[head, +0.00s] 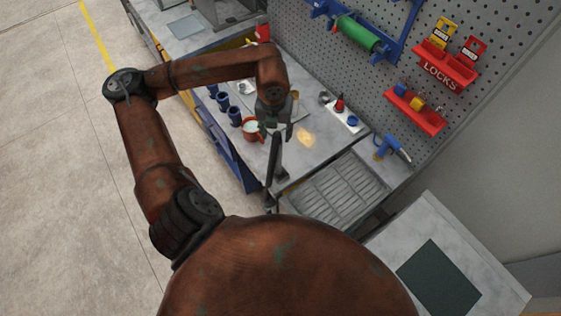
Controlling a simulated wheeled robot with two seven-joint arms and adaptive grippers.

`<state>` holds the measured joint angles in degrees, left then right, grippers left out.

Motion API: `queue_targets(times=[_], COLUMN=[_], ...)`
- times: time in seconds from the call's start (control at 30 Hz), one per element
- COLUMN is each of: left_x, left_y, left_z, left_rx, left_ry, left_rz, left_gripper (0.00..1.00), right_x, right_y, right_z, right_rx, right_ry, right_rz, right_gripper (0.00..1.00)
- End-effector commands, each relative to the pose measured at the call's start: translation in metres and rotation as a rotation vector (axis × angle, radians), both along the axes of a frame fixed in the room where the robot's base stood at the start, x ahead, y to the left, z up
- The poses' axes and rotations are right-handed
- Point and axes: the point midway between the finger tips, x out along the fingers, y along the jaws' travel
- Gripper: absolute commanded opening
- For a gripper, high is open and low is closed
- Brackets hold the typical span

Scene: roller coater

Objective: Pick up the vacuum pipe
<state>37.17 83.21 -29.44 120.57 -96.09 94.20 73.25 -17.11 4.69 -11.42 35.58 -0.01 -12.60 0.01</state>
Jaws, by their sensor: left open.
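A long dark pipe (272,164), which looks like the vacuum pipe, shows at the front edge of the workbench (318,157). Its upper end in the picture lies just below my left gripper (274,126). My left gripper is open above the bench, close to that end; whether it touches the pipe cannot be told. My left arm comes in from the left and hides part of the bench. My right gripper is not in view.
An orange-red mug (252,130) and blue cups (235,115) stand left of the gripper. A grey ribbed tray (338,190) lies right of the pipe. A pegboard (385,55) with red lock holders (446,67) rises behind. The floor at left is clear.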

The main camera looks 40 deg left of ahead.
Motion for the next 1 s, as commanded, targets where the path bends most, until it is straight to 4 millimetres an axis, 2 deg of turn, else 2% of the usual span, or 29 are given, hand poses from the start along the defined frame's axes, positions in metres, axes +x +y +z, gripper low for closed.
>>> queue_targets(times=[0.53, 0.8, 1.0], left_x=[0.005, 0.006, 0.006], left_y=[-0.006, -0.006, -0.006], left_z=[-0.065, -0.07, -0.069], left_rx=[-0.005, -0.006, -0.006], left_ry=[0.003, 0.001, 0.001], left_rz=[-0.004, -0.006, -0.006], left_gripper=[0.45, 0.45, 0.32], right_x=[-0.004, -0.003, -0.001], right_y=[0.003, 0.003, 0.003], right_z=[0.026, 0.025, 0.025], right_rx=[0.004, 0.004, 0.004], right_ry=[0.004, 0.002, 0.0], right_rz=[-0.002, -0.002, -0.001], right_gripper=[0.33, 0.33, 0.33])
